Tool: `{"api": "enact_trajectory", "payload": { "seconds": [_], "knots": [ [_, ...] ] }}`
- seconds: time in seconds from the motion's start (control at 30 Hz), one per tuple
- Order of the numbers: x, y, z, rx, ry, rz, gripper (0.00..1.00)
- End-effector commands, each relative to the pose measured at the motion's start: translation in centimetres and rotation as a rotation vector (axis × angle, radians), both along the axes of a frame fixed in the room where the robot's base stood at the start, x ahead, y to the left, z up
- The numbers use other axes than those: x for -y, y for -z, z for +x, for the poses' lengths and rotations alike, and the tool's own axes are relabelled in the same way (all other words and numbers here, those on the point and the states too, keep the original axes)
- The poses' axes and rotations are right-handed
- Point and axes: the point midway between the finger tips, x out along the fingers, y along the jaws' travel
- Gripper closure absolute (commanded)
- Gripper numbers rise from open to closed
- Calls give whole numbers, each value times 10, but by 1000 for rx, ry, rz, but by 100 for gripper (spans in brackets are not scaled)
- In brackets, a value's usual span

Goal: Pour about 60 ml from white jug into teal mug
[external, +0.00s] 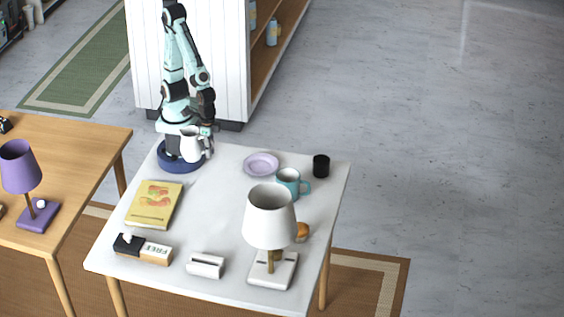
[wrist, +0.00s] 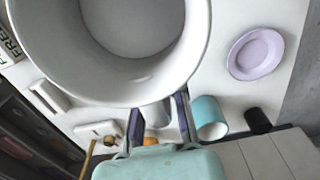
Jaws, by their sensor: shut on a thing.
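The white jug (external: 190,146) is held upright, or nearly so, in front of my arm's base at the back left of the white table. In the wrist view its wide round mouth (wrist: 185,60) fills the top; the inside looks pale grey, and I cannot tell the liquid level. My gripper (external: 207,132) is shut on the jug at its right, handle side; its fingers (wrist: 160,118) show below the rim in the wrist view. The teal mug (external: 288,183) stands upright on the table, well to the right of the jug, and shows in the wrist view too (wrist: 209,118).
A lavender plate (external: 261,164) and a black cup (external: 321,166) flank the teal mug. A white lamp (external: 270,218) stands close in front of it, with an orange item (external: 302,231) beside. A yellow book (external: 154,204) lies left; the table's middle is clear.

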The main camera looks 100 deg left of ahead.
Motion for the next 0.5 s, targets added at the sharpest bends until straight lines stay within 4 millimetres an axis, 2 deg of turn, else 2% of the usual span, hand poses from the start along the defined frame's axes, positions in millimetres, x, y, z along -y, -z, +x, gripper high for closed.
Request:
{"api": "enact_trajectory", "payload": {
  "seconds": [0.17, 0.27, 0.4, 0.5],
  "knots": [
    [23, -19, 26, 3, -18, -3, 100],
    [38, -31, 51, 3, -51, -3, 100],
    [51, -45, 97, 1, -133, -1, 100],
    [54, -51, 135, -1, -208, 0, 100]
  ]
}}
